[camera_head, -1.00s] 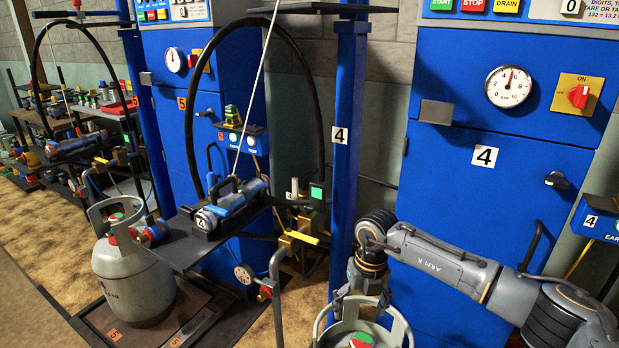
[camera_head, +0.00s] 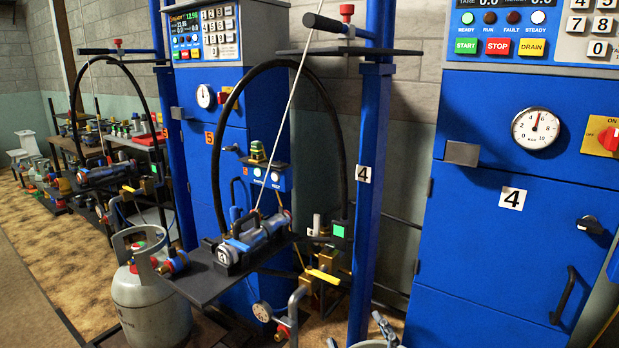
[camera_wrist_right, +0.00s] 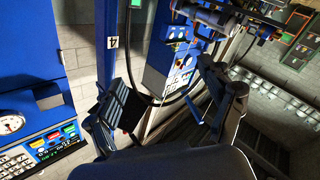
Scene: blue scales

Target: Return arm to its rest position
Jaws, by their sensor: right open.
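My right gripper (camera_wrist_right: 172,88) shows in the right wrist view with its two dark fingers spread wide apart. Nothing is between them; blue frames and a control panel show beyond the gap. In the head view, a small grey piece (camera_head: 383,326) shows at the bottom edge, probably a tip of my right gripper; the rest of the arm is out of frame. A grey-green cylinder's collar (camera_head: 372,344) barely shows below it. I cannot tell whether they touch. My left gripper is in neither view.
The blue cabinet (camera_head: 515,235) marked 4 stands at the right, beside a blue post (camera_head: 370,215). A dark shelf (camera_head: 200,285) holds a blue-grey filling tool (camera_head: 255,240). A grey gas cylinder (camera_head: 150,305) stands at the left. Sandy floor (camera_head: 60,255) is open at far left.

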